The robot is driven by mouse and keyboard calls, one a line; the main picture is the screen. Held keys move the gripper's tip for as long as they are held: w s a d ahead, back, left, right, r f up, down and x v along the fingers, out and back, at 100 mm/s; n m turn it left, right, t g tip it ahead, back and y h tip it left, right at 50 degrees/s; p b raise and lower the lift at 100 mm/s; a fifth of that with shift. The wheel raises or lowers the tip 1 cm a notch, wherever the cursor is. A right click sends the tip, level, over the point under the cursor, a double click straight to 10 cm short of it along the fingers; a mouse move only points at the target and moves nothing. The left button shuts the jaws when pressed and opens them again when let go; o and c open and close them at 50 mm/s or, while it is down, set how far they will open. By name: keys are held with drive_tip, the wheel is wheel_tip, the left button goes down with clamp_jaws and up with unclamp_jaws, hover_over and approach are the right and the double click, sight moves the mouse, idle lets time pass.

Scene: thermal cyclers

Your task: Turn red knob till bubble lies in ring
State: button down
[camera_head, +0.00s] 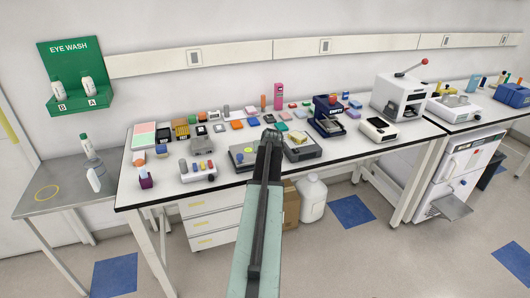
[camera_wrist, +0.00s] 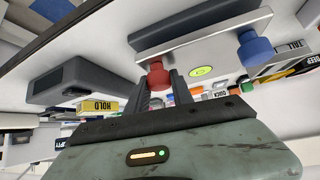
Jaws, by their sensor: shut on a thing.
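The red knob (camera_wrist: 158,76) sits at one end of a levelling plate (camera_wrist: 190,38) in the wrist view. My gripper (camera_wrist: 162,88) has its two dark fingers on either side of the knob and is shut on it. The yellow-green bubble vial (camera_wrist: 202,71) lies to the right of the knob. A small ring mark shows in it, but the bubble's place against the ring is too small to tell. In the head view my gripper (camera_head: 271,135) reaches over the bench beside the grey device with the vial (camera_head: 249,150); the red knob is hidden there.
A blue knob (camera_wrist: 256,50) stands at the plate's other end. A dark grey box (camera_wrist: 72,82) and a yellow HOLD block (camera_wrist: 97,107) lie to the left. The crowded white bench (camera_head: 225,181) holds several small blocks and a dark blue machine (camera_head: 327,116) at right.

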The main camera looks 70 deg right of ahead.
drive_tip(key=shift+n+t+y, duration=1.1)
drive_tip(key=shift+n+t, duration=0.2)
drive_tip(key=shift+n, duration=0.9)
drive_tip(key=c, duration=1.1)
unclamp_jaws()
drive_tip(key=shift+s+r, duration=0.1)
drive_tip(key=p+v, duration=0.5)
drive_tip(key=v, duration=0.2)
drive_tip(key=shift+s+a+r, duration=0.15)
drive_tip(key=shift+s, duration=0.15)
